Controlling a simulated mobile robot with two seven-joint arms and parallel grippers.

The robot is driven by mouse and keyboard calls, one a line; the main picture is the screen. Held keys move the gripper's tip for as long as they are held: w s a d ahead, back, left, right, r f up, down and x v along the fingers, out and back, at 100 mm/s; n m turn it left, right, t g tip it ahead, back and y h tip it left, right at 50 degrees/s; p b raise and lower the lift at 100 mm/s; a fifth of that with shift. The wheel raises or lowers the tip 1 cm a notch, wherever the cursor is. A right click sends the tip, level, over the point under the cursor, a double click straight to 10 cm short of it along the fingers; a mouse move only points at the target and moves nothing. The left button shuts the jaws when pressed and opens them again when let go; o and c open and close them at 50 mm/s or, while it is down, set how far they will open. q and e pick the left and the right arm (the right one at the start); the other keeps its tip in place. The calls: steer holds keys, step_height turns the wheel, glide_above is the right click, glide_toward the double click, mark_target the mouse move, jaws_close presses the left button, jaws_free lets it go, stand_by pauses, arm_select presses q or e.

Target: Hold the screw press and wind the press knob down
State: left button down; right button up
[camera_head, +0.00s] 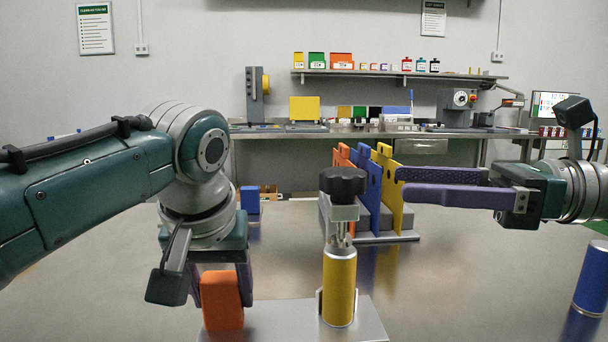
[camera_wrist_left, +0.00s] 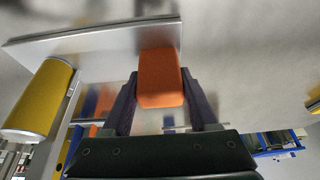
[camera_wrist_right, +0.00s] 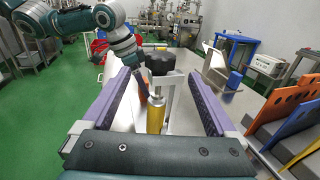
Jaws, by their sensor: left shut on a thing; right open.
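The screw press has a black knob (camera_head: 343,181) on a metal frame above a grey base plate (camera_head: 372,326). A yellow can (camera_head: 339,287) stands upright under the screw. An orange block (camera_head: 221,301) rises from the left part of the plate. My left gripper (camera_head: 224,292) points down and is shut on the orange block, which shows between its fingers in the left wrist view (camera_wrist_left: 160,82). My right gripper (camera_head: 400,182) is open and level, right of the knob and apart from it. In the right wrist view the knob (camera_wrist_right: 160,61) lies ahead, between the purple fingers.
A blue can (camera_head: 591,279) stands at the right edge. A blue block (camera_head: 250,199) lies behind my left gripper.

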mark_target(327, 174)
steer(key=x, duration=1.1)
steer(key=shift+w+a, duration=0.15)
steer(key=shift+a, duration=0.25)
steer(key=shift+c, duration=0.4)
steer(key=c, duration=1.3)
steer(key=shift+f+t, duration=0.1)
steer(key=shift+t, duration=0.2)
steer(key=shift+w+d+m+t+h, duration=0.2)
steer(key=shift+w+m+t+h, duration=0.05)
steer(key=shift+m+t+h, duration=1.35)
steer(key=shift+w+d+m+t+h, duration=0.3)
steer(key=shift+m+t+h, duration=1.15)
steer(key=shift+t, duration=0.3)
steer(key=shift+w+d+m+t+h, duration=0.15)
steer(key=shift+w+m+t+h, duration=0.1)
steer(key=shift+m+t+h, duration=1.35)
